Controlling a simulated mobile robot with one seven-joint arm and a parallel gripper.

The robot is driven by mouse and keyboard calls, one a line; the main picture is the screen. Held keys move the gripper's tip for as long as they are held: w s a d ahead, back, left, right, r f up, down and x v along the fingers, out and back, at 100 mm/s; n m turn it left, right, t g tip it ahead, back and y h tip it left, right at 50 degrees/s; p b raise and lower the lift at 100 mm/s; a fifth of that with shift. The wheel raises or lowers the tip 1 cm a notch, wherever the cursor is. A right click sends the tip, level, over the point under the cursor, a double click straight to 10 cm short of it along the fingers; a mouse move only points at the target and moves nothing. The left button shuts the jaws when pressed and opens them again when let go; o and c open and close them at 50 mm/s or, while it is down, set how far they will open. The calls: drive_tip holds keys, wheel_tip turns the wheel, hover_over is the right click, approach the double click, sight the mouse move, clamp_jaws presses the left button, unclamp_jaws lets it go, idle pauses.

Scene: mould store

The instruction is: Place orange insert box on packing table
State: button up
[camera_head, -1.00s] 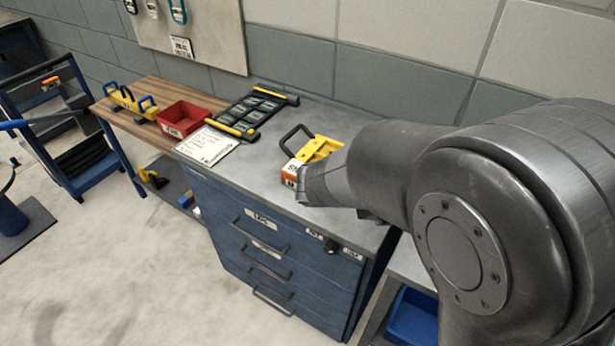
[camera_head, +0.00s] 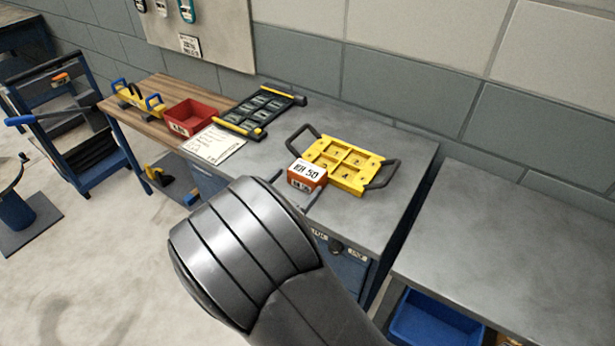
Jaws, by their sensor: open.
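The orange insert box (camera_head: 307,176), with a white label on top, sits on the grey top of the blue drawer cabinet (camera_head: 385,215), close against the front left of a yellow tray. My gripper (camera_head: 294,188) is mostly hidden behind my arm's wrist. Only its fingertips show, apart, just in front of the box; whether they touch it I cannot tell. No table is marked as the packing table: a wood-topped table (camera_head: 160,92) stands at the left and a grey-topped table (camera_head: 500,240) at the right.
The yellow tray (camera_head: 345,165) has black handles. A black tray with yellow edges (camera_head: 262,112), a written sheet (camera_head: 213,144) and a red bin (camera_head: 188,117) lie farther left. A blue bin (camera_head: 435,320) is under the right table. The right table's visible top is bare.

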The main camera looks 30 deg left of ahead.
sight(308, 169)
drive_tip(key=w, duration=0.6)
drive_tip(key=shift+w+a+f, duration=0.1)
drive_tip(key=shift+w+f, duration=0.1)
drive_tip(key=shift+w, duration=0.1)
drive_tip(key=shift+c, duration=0.6)
drive_tip(key=c, duration=1.1)
drive_tip(key=shift+o, duration=0.2)
drive_tip(key=shift+r, duration=0.1)
drive_tip(key=shift+r, duration=0.5)
drive_tip(key=r, duration=0.3)
drive_tip(key=shift+w+d+r, duration=0.1)
drive_tip(key=shift+d+r, duration=0.15)
drive_tip(key=shift+d, duration=0.15)
drive_tip(key=w+d+r, duration=0.3)
drive_tip(key=d+r, duration=0.3)
drive_tip(key=d, duration=0.4)
drive_tip(key=shift+d+r, duration=0.2)
